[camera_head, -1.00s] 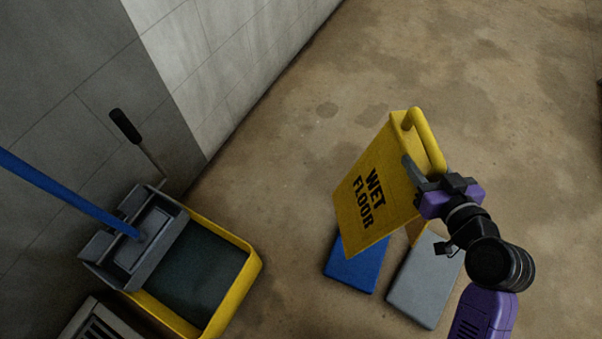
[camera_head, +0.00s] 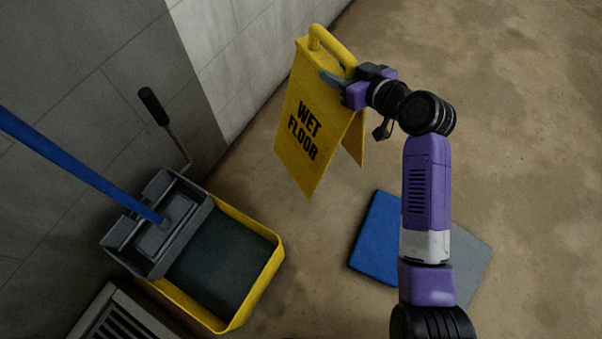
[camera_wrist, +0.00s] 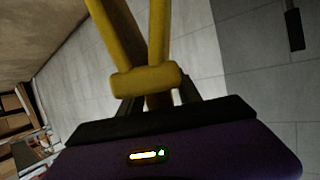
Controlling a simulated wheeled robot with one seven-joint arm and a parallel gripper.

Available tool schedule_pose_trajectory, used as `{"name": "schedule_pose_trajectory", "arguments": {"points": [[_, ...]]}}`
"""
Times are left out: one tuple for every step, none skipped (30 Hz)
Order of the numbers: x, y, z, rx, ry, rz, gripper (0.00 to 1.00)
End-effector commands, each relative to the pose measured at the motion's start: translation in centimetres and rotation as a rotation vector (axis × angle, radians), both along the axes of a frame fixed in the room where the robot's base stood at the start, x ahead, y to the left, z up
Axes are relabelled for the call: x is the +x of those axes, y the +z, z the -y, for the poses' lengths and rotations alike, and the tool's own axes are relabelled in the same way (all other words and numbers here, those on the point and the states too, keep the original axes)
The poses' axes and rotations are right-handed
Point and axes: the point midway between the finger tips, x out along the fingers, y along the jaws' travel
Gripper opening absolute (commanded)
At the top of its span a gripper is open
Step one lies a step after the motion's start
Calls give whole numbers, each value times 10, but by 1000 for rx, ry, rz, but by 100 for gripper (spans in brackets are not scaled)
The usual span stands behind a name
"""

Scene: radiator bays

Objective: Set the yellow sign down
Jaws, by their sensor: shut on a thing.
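The yellow wet floor sign (camera_head: 306,125) hangs in my gripper (camera_head: 338,80), near the tiled wall and behind the mop bucket. In the wrist view the sign's handle (camera_wrist: 146,82) and panels lie straight ahead of the jaws.
A yellow mop bucket (camera_head: 273,268) with a grey wringer (camera_head: 160,225) and blue mop handle (camera_head: 75,165) stands at left. A floor vent (camera_head: 120,318) is at lower left. A blue pad (camera_head: 377,240) and a grey pad (camera_head: 470,262) lie on the floor. Floor behind the sign is clear.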

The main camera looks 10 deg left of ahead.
Motion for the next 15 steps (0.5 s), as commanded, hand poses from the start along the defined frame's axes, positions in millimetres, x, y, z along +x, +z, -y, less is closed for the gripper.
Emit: {"name": "schedule_pose_trajectory", "arguments": {"points": [[6, 5, -11, -1, 20, 8, 0], [8, 6, -17, -3, 31, 7, 0], [11, 8, -24, -5, 43, 8, 0], [12, 9, -28, -7, 51, 8, 0], [13, 9, -32, -8, 57, 8, 0], [15, 11, -36, -8, 65, 9, 0], [16, 12, -39, -10, 71, 9, 0], [17, 12, -41, -10, 75, 8, 0], [17, 10, -43, -11, 78, 7, 0], [17, 8, -44, -11, 82, 6, 0], [17, 5, -45, -11, 83, 6, 0], [17, -1, -45, -11, 83, 5, 0], [17, -6, -46, -12, 84, 4, 0], [17, -13, -45, -12, 84, 3, 0], [17, -22, -45, -12, 84, 3, 0]]}}
